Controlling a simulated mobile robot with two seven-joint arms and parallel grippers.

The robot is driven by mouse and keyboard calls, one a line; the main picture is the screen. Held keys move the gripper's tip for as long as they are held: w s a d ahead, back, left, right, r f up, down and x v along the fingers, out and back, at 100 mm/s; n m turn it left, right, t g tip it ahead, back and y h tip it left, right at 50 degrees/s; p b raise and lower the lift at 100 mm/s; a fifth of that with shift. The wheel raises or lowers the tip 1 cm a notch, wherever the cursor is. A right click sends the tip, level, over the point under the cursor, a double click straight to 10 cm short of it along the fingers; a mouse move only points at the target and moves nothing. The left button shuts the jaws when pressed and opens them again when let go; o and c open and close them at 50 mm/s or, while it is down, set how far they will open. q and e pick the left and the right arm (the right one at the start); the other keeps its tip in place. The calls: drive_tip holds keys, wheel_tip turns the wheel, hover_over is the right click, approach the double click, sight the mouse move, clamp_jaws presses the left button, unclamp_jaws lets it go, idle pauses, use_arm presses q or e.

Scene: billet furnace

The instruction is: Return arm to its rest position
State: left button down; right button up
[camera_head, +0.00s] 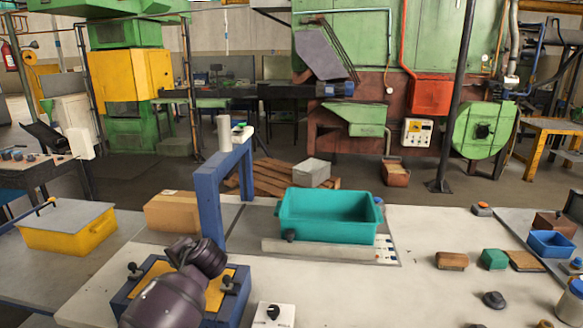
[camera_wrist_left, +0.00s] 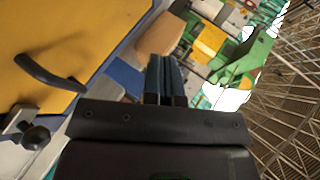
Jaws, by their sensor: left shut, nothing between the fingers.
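My left arm (camera_head: 165,300) comes in from the bottom in the head view, over a blue fixture with a yellow plate (camera_head: 149,272). Its gripper cannot be made out there. In the left wrist view my left gripper (camera_wrist_left: 166,62) has its two dark fingers side by side, shut and empty. A yellow plate with a dark curved handle (camera_wrist_left: 45,72) lies at the left of that view, and a black knob clamp (camera_wrist_left: 35,137) is below it. My right gripper is in neither view.
An empty teal bin (camera_head: 330,232) stands mid-table. A blue post frame (camera_head: 208,210) rises behind my arm, near a cardboard box (camera_head: 171,211). A lidded yellow box (camera_head: 65,236) is at left. Small blocks, including a green one (camera_head: 493,259), lie at right.

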use_arm(q)
drive_tip(key=w+d+r+t+h, duration=0.3)
drive_tip(key=d+t, duration=0.1)
drive_tip(key=d, duration=0.1)
drive_tip(key=s+d+f+t+h, duration=0.1)
drive_tip(key=s+f+h, duration=0.1)
drive_tip(key=s+d+f+t+h, duration=0.1)
drive_tip(key=s+d+f+h, duration=0.1)
drive_tip(key=s+h, duration=0.1)
drive_tip(key=s+d+f+t+h, duration=0.1)
drive_tip(key=s+f+h, duration=0.1)
drive_tip(key=s, duration=0.1)
drive_tip(key=shift+s+d+f+t+h, duration=0.15)
drive_tip(key=shift+s+d+t+h, duration=0.15)
drive_tip(key=shift+d+t, duration=0.1)
drive_tip(key=s+a+f+n+g, duration=0.1)
drive_tip(key=s+a+f, duration=0.1)
drive_tip(key=s+f, duration=0.4)
drive_tip(key=s+a+f+n+g, duration=0.1)
drive_tip(key=s+f, duration=0.4)
drive_tip(key=s, duration=0.8)
drive_tip(key=s+a+f+n+g, duration=0.1)
drive_tip(key=s+a+f+n, duration=0.1)
drive_tip(key=s+f, duration=0.4)
drive_tip(key=s+b, duration=0.1)
drive_tip(key=s, duration=0.3)
drive_tip(key=shift+a+f+y, duration=0.3)
drive_tip(key=shift+y, duration=0.1)
drive_tip(key=shift+s+a, duration=0.1)
drive_tip(key=shift+s, duration=0.05)
